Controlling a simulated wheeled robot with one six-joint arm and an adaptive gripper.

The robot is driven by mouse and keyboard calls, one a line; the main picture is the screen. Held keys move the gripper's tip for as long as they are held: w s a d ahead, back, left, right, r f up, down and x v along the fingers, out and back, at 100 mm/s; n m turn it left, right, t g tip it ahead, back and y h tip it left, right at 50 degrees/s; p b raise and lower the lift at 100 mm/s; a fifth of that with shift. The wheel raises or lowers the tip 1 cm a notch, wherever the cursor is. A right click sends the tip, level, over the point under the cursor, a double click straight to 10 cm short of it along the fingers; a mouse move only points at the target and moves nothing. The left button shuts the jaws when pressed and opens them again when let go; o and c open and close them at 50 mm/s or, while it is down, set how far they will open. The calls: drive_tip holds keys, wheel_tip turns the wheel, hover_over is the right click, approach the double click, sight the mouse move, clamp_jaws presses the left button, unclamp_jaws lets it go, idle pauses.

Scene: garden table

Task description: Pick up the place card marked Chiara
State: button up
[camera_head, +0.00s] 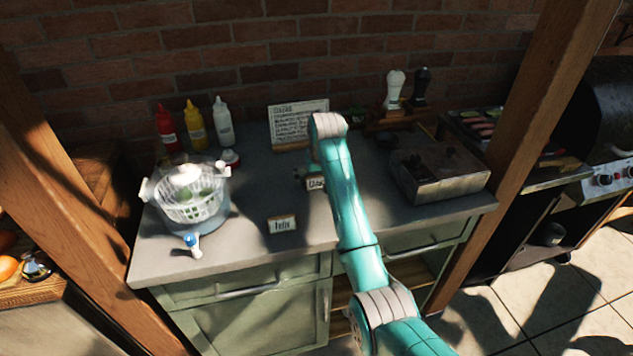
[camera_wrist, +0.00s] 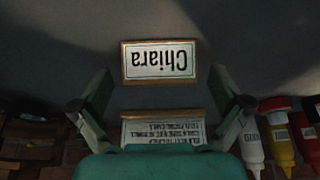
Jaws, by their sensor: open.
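The place card marked Chiara (camera_wrist: 160,62) has a wooden frame and shows upside down in the wrist view, upper middle. In the head view, a card on the counter (camera_head: 315,184) stands partly behind my arm, only part of its lettering showing. My gripper (camera_wrist: 160,85) is open and empty. Its two fingers stand apart to the left and right of the card in the picture, and I see no contact. In the head view my arm hides most of the gripper.
A second place card (camera_head: 282,225) stands nearer the counter's front. A salad spinner (camera_head: 192,192) and sauce bottles (camera_head: 195,127) are left. A metal box (camera_head: 440,178) and two grinders (camera_head: 395,90) are right. Front-middle counter is mostly clear.

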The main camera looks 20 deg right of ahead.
drive_tip(key=shift+f, duration=0.1)
drive_tip(key=c, duration=1.1)
